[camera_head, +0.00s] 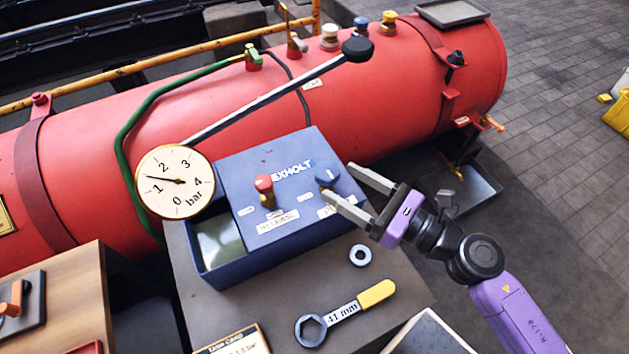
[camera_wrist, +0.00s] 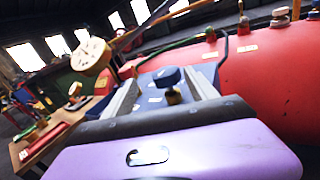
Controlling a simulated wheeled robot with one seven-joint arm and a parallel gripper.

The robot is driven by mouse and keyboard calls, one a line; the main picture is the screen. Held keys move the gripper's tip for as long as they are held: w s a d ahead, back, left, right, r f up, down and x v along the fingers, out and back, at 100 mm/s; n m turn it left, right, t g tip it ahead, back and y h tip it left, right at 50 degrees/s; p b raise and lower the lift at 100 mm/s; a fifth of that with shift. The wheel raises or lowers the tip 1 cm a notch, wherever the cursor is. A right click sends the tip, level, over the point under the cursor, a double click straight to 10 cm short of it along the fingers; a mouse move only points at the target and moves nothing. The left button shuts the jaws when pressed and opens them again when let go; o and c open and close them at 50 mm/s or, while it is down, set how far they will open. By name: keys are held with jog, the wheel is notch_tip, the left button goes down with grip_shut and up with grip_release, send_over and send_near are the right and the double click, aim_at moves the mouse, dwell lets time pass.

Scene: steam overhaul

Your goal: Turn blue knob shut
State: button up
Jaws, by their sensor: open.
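The blue knob (camera_head: 327,178) stands on the right side of the top of the blue box, next to a red knob (camera_head: 266,185) on its left. My gripper (camera_head: 347,182) is open, with its two fingers pointing left toward the blue knob. In the head view the fingertips are just right of the knob. In the wrist view the blue knob (camera_wrist: 168,78) sits ahead between the open fingers, on a brass stem. I cannot tell whether it touches either finger. Labels in front of the knobs are partly covered by a finger.
A round gauge (camera_head: 175,181) reading in bar stands left of the blue box (camera_head: 228,264). A long black-knobbed lever (camera_head: 270,98) rises behind it. A large red cylinder (camera_head: 390,85) lies beyond. A yellow-handled 41 mm wrench (camera_head: 345,312) and a ring (camera_head: 360,255) lie in front.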

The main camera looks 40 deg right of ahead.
jog(key=shift+w+d+f+n, duration=0.3)
jog(key=shift+w+f+n, duration=0.2)
jog(key=shift+f+n, duration=0.1)
jog(key=shift+p+x, duration=0.6)
jog(key=shift+x, duration=3.25)
jog(key=c, duration=1.4)
